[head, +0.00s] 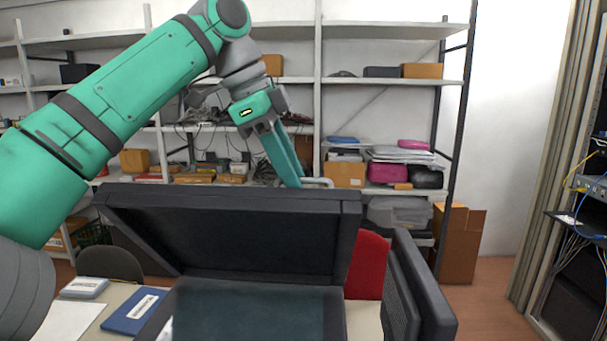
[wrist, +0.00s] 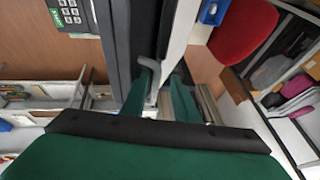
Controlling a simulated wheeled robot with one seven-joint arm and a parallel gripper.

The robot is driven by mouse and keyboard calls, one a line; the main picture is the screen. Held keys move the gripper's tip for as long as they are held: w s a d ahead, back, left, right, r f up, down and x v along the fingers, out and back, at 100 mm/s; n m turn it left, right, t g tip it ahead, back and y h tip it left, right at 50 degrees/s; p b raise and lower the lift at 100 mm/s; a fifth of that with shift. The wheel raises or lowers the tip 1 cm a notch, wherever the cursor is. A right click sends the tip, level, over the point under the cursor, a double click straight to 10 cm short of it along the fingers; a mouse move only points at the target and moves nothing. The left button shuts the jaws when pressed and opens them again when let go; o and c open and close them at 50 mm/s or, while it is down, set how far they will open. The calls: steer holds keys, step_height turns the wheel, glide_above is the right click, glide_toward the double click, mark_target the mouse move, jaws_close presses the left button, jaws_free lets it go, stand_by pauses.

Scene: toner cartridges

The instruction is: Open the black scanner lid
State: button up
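The black scanner lid (head: 230,205) stands tilted up in the head view, clear of the dark scanner glass (head: 250,312) below it. A grey bar handle (head: 318,182) sticks out at the lid's upper edge. My gripper (head: 293,182) is at that edge, just left of the handle, its tips partly hidden behind the lid. In the wrist view the handle (wrist: 152,75) lies between the two green fingers of my gripper (wrist: 160,88). The fingers are apart, with a narrow gap showing beside the handle. The black lid edge (wrist: 135,35) is close to the left finger.
A black panel (head: 420,290) stands right of the scanner. A red chair (head: 368,265) is behind the scanner. Loaded shelves (head: 390,82) line the back wall; a cable rack (head: 580,235) stands at right.

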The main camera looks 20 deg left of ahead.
mark_target(225, 187)
steer(key=shift+w+d+f, duration=0.1)
steer(key=shift+d, duration=0.1)
steer(key=shift+a+r, duration=0.15)
steer(key=shift+r, duration=0.3)
steer(key=s+a, duration=0.2)
steer(key=a, duration=0.1)
steer(key=s+a, duration=0.2)
steer(key=a, duration=0.1)
steer(key=s+a, duration=0.3)
steer(key=shift+r, duration=0.1)
steer(key=shift+s+a, duration=0.4)
steer(key=shift+w, duration=0.1)
